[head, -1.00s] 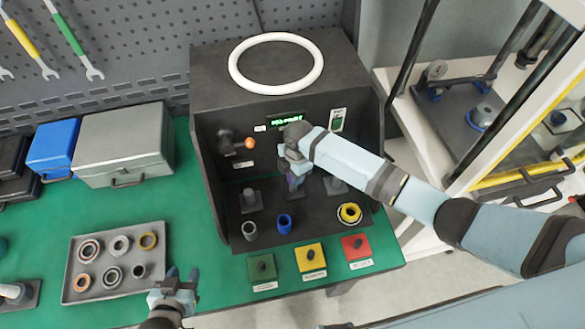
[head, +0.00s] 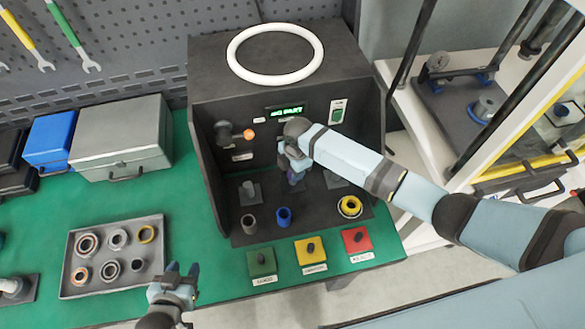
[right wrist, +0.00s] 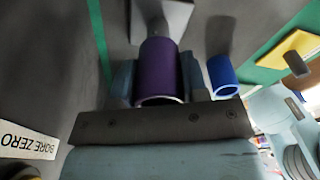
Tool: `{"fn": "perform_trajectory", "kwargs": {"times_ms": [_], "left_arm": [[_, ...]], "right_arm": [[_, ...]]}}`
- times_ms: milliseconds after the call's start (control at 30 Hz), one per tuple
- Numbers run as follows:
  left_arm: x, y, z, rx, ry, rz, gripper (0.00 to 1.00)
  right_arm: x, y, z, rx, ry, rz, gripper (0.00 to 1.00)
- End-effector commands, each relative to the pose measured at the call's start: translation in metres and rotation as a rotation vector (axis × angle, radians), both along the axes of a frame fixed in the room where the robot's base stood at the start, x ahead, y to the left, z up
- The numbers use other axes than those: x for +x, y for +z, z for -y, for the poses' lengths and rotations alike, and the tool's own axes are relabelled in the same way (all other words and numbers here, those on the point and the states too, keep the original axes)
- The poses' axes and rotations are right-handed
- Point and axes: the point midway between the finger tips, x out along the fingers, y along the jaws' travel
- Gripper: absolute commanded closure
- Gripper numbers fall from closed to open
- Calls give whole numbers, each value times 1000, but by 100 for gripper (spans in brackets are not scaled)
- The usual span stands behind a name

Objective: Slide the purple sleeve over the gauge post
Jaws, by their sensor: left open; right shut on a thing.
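My right gripper (head: 295,172) is inside the dark test booth, shut on the purple sleeve. In the right wrist view the purple sleeve (right wrist: 160,70) sits between the two fingers, one open end facing the camera. The grey gauge post (right wrist: 162,15) with its wide base shows just beyond the sleeve's far end, roughly in line with it. I cannot tell whether the sleeve is around the post. In the head view my right gripper hides most of the sleeve and the post. My left gripper (head: 182,270) is open and empty, low beside the parts tray.
Other grey posts stand left (head: 250,191) and right (head: 337,178) in the booth. A grey sleeve (head: 249,224), a blue sleeve (head: 284,217) and a yellow ring part (head: 349,206) stand in front. Green, yellow and red button boxes (head: 310,255) line the edge. A parts tray (head: 112,292) lies left.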

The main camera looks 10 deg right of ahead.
Motion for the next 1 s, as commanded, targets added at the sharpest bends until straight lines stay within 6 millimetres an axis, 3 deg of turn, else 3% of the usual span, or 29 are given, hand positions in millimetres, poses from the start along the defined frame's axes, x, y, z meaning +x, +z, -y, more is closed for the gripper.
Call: {"fn": "perform_trajectory", "kwargs": {"times_ms": [1000], "left_arm": [[3, -10, -1, 3, -1, 6, 57]], "right_arm": [[1, -21, 0, 0, 0, 1, 89]]}}
